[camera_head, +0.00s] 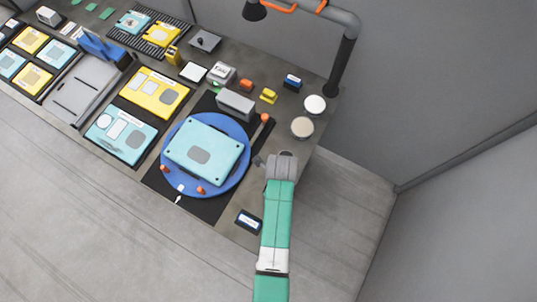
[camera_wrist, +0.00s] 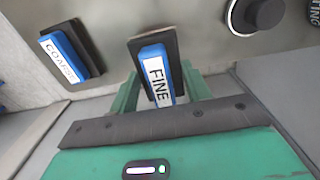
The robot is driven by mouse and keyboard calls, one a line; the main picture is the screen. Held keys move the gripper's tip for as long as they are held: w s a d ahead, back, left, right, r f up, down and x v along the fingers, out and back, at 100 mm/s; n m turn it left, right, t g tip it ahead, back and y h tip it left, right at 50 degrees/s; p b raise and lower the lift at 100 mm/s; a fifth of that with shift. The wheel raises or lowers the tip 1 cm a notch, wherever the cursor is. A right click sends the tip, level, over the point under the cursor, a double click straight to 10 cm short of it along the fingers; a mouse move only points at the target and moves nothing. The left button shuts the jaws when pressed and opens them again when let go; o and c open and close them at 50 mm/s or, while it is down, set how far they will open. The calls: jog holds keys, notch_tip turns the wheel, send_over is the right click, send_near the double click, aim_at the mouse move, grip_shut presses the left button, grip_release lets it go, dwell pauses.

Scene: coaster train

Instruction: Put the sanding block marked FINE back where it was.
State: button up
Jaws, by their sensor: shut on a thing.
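The sanding block marked FINE (camera_wrist: 156,75) is blue with a white label and a dark backing. In the wrist view it sits between the green fingers of my gripper (camera_wrist: 163,92), which is shut on it. I cannot tell whether it touches the bench. The block marked COARSE (camera_wrist: 63,56) stands apart to its left, also blue with a dark backing. In the head view my arm reaches over the bench's right end, and the fingers and held block are not clearly visible. A small dark block with a white label (camera_head: 248,222) lies near the front edge; its text is unreadable.
A blue turntable (camera_head: 167,178) bearing a light-blue panel (camera_head: 190,140) is left of my wrist. A round black knob (camera_wrist: 262,12) is right of the held block. A blue-and-white block (camera_head: 292,82), two round discs and a dark post (camera_head: 342,65) stand behind.

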jog(key=shift+w+a+f, duration=0.1)
jog(key=shift+w+a, duration=0.25)
jog(key=shift+a, duration=0.35)
jog(key=shift+w+a+f, duration=0.1)
jog(key=shift+w+a, duration=0.2)
jog(key=shift+a, duration=0.35)
jog(key=shift+w+a+f, duration=0.1)
jog(key=shift+a+f, duration=0.05)
jog(key=shift+f, duration=0.75)
jog(key=shift+w+a+f, duration=0.1)
jog(key=shift+a+f, duration=0.05)
jog(key=shift+f, duration=0.7)
jog(key=shift+f, duration=0.15)
jog(key=o, duration=1)
jog(key=shift+o, duration=0.2)
notch_tip(320, 180, up, 12)
jog(key=shift+r+p, duration=0.15)
jog(key=shift+p, duration=0.45)
